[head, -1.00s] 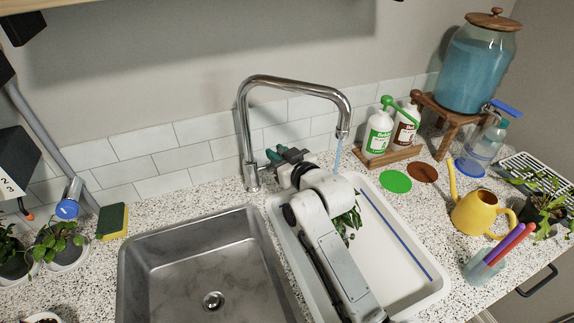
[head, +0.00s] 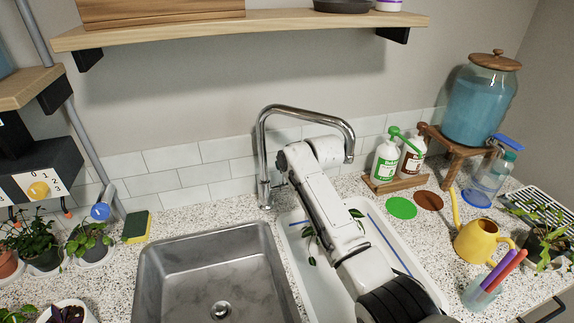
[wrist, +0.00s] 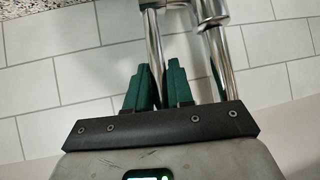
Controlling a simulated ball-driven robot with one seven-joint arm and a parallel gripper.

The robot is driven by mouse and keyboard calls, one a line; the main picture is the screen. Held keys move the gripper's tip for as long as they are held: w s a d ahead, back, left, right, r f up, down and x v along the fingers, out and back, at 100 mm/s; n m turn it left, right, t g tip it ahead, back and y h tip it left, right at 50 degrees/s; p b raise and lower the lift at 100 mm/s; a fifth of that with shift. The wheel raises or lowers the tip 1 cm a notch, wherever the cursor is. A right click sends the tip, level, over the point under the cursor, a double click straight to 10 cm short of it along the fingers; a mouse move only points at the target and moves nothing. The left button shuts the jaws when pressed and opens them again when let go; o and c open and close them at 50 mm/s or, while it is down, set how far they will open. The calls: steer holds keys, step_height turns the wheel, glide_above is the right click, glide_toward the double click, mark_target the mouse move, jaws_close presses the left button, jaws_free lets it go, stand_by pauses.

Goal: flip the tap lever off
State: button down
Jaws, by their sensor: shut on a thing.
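The chrome tap (head: 262,150) stands behind the sink, its spout arching right over the white basin. No water stream shows below the spout tip. In the wrist view the tap post (wrist: 220,62) runs beside a thinner chrome lever (wrist: 153,42), roughly parallel to it and joined by a short stub near the collar. My gripper (wrist: 160,72) has its green fingers on either side of the lever, shut on it. In the head view my white arm hides the fingers and most of the lever.
The steel sink (head: 215,265) is empty. The white basin (head: 300,240) under my arm holds leafy cuttings. Soap bottles (head: 387,158), a yellow watering can (head: 475,240) and a blue-filled dispenser (head: 480,105) stand right. A wooden shelf (head: 240,32) hangs above.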

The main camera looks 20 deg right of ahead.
stand_by(0.4)
steer(key=c, duration=1.1)
jaws_free()
steer(key=shift+w, duration=0.1)
steer(key=shift+s+d+r+b, duration=0.1)
steer(key=shift+s+r+b, duration=0.2)
steer(key=shift+s, duration=0.1)
steer(key=s+d+b, duration=0.1)
steer(key=s+d, duration=0.2)
steer(key=s, duration=0.8)
steer(key=shift+s+b, duration=0.3)
steer(key=shift+s, duration=0.05)
